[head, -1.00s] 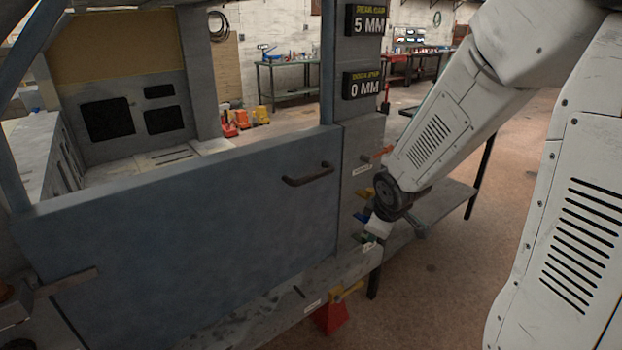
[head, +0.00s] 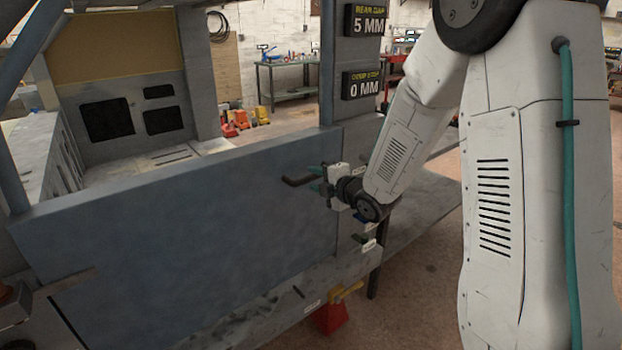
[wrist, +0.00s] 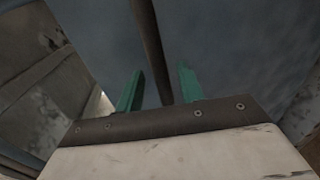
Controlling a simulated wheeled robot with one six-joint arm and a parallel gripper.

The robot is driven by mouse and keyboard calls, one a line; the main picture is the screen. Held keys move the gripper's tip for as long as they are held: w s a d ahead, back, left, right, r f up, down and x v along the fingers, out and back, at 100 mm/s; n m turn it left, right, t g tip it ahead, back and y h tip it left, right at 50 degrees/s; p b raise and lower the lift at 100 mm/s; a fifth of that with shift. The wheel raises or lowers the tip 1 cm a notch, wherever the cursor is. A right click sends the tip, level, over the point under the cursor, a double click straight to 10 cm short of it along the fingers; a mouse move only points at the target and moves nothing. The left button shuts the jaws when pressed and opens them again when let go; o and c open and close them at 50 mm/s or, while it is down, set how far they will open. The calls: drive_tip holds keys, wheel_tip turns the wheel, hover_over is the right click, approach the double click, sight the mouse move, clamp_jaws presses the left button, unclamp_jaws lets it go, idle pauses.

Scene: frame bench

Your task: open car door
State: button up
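The car door (head: 180,220) is a blue-grey panel, and it looks shut in its frame, with its right edge against the post. Its dark bar handle (head: 298,180) is near the upper right of the door, its right part hidden behind my gripper. My gripper (head: 316,180) is at the right end of the handle. In the wrist view its two green fingers (wrist: 158,88) stand apart, with the dark handle bar (wrist: 152,45) running between them. A gap shows between the fingers and the bar, so it is not clamped.
The door post (head: 355,130) carries two displays, reading 5 MM (head: 369,20) and 0 MM (head: 362,85). A low bench surface (head: 425,205) extends to the right of the post. A red stand with a yellow clamp (head: 332,315) is below the sill.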

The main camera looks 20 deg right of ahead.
drive_tip(key=shift+x, duration=1.35)
